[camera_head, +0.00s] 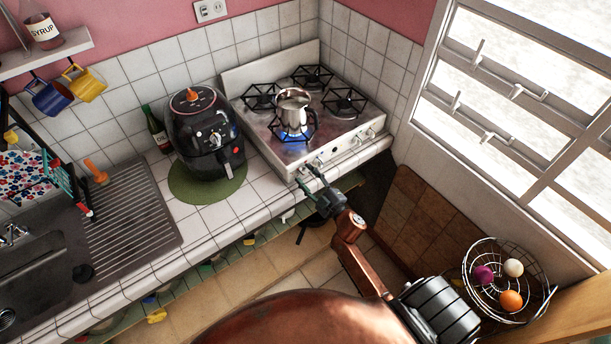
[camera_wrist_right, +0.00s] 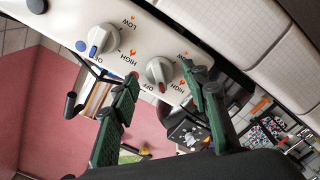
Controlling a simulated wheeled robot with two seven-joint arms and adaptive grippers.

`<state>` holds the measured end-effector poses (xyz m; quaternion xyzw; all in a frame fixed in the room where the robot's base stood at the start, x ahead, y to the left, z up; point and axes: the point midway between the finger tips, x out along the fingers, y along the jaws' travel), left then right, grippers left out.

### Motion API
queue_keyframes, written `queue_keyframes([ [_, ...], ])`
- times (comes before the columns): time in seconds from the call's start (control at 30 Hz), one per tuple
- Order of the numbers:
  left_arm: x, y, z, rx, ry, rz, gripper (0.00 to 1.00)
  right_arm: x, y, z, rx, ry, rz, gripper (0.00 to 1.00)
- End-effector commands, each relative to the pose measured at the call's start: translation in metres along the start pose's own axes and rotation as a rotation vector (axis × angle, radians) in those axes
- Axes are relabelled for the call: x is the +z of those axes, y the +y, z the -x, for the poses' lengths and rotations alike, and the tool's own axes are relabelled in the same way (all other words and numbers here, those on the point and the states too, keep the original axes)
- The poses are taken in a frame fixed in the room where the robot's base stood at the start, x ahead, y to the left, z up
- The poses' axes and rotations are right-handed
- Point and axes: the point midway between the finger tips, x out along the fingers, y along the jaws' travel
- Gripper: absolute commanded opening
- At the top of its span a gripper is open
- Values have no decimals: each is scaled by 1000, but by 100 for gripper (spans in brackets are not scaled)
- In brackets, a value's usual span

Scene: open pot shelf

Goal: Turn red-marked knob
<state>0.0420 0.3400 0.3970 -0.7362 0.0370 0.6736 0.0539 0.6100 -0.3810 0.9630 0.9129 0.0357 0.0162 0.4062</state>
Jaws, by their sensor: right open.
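The stove (camera_head: 345,139) is a white and metal unit with several knobs on its front panel. In the right wrist view, a white round knob with a small red mark (camera_wrist_right: 160,73) sits on the panel, with HIGH, LOW and OFF printed around it. Another white knob with blue marks (camera_wrist_right: 103,40) is at its upper left. My right gripper (camera_wrist_right: 158,72) is open, its two green fingers on either side of the red-marked knob; contact cannot be told. In the head view my right gripper (camera_head: 308,177) is at the stove's front edge. My left gripper is not in view.
A metal pot (camera_head: 293,108) stands on a front burner with a blue flame beneath. A black air fryer (camera_head: 203,132) stands on a green mat (camera_head: 190,188) left of the stove. A wire basket (camera_head: 470,287) with several round items is at the right, below the window.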

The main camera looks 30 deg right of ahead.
Motion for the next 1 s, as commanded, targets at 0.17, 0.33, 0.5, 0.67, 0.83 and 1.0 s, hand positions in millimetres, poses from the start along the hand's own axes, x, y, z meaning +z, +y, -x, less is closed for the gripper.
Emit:
queue_keyframes([
  [0.17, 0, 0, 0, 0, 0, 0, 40, 2, -1, 34, -2, -4, 1, 42],
  [0.33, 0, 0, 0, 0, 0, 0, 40, 1, -1, 70, -2, -3, 0, 42],
  [0.5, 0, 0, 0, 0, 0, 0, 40, 1, -1, 98, -2, -3, -1, 42],
  [0.67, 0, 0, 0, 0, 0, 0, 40, 1, 0, 110, -1, -2, 1, 42],
  [0.83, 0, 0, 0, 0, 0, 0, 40, 1, 0, 113, -1, -1, 1, 42],
  [1.0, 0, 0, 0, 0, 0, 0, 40, 1, 0, 113, -1, -1, 0, 42],
])
